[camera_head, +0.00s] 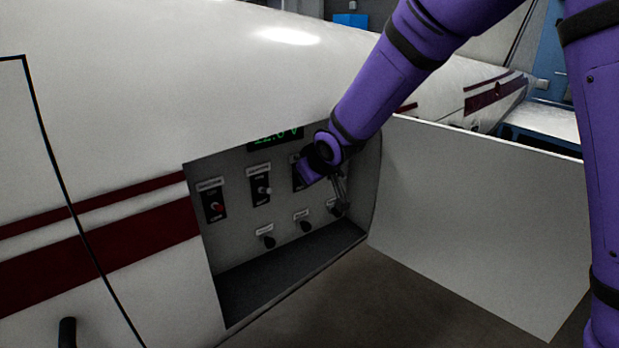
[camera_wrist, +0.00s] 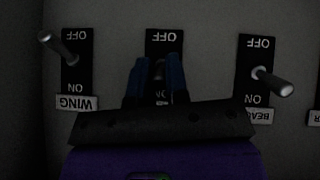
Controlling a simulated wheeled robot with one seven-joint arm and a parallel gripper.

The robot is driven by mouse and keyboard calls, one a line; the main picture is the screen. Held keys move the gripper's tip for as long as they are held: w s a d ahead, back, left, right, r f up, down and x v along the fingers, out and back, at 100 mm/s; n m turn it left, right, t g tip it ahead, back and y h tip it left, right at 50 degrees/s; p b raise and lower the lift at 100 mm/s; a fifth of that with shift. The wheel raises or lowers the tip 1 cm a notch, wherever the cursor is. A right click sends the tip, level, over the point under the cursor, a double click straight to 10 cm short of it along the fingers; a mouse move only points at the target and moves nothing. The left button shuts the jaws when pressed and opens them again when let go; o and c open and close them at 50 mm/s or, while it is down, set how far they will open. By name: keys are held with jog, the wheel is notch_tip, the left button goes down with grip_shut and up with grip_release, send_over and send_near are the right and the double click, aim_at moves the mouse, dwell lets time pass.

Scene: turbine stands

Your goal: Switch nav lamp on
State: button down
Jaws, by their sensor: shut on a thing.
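A grey switch panel (camera_head: 235,239) is set into the white fuselage. My gripper (camera_wrist: 159,63) is shut on the lever of the middle switch (camera_wrist: 163,38) in the wrist view, which sits between the "WING" and "BEA..." switches. Its name label is hidden behind my gripper, and its lettering appears upside down. The lever (camera_wrist: 159,70) is mostly covered by the fingers, so its exact tilt is unclear. In the head view my gripper (camera_head: 308,177) is at the right part of the panel and covers most of this switch (camera_head: 297,172).
The wing switch (camera_wrist: 76,48) leans toward OFF; the beacon switch (camera_wrist: 252,55) leans toward ON. In the head view a red-tipped switch (camera_head: 215,206) stands at the left. Several knobs (camera_head: 267,241) sit below. A green display (camera_head: 275,136) is above. An open white hatch door (camera_head: 470,215) stands right.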

dwell(0.3)
jog(key=c, duration=1.1)
grip_release()
jog(key=shift+r, duration=0.1)
jog(key=v, duration=1)
jog(key=shift+s+d+r, duration=0.15)
jog(key=shift+s+r, duration=0.05)
